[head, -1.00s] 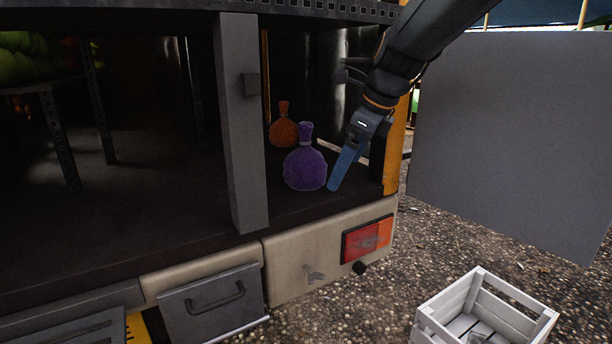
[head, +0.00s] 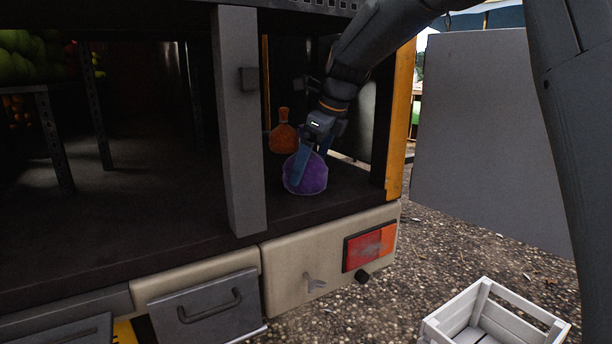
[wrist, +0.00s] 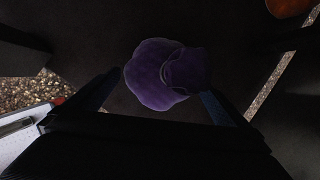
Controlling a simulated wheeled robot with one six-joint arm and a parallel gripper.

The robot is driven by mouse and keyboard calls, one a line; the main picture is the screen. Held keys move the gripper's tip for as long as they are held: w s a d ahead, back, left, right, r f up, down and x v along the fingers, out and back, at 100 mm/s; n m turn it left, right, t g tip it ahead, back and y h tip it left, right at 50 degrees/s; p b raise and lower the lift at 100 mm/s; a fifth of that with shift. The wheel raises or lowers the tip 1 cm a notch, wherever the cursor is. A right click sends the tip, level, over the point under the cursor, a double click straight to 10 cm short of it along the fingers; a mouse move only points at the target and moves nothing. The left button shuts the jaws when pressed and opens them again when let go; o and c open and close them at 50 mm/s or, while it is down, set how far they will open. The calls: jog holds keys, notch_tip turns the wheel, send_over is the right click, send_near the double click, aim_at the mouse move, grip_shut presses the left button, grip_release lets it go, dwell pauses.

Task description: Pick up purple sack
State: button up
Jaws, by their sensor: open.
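The purple sack (head: 306,178) stands on the truck bed just right of the grey post. In the head view my gripper (head: 303,170) is at the sack, with a blue finger in front of it and the sack's neck hidden. The wrist view shows the sack (wrist: 157,78) from above, with its tied neck toward the right. My gripper (wrist: 165,92) is open there, with one blue finger on each side of the sack. The right finger is close to the sack's neck; I cannot tell whether it touches.
An orange sack (head: 284,134) stands behind the purple one; its edge shows in the wrist view (wrist: 288,6). The grey post (head: 240,130) is on the left, and a yellow-edged truck side (head: 400,120) on the right. A white crate (head: 455,322) sits on the gravel.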

jog(key=b+x, duration=0.1)
jog(key=x, duration=0.2)
jog(key=c, duration=1)
jog(key=shift+r, duration=0.1)
jog(key=c, duration=0.3)
jog(key=shift+r, duration=0.15)
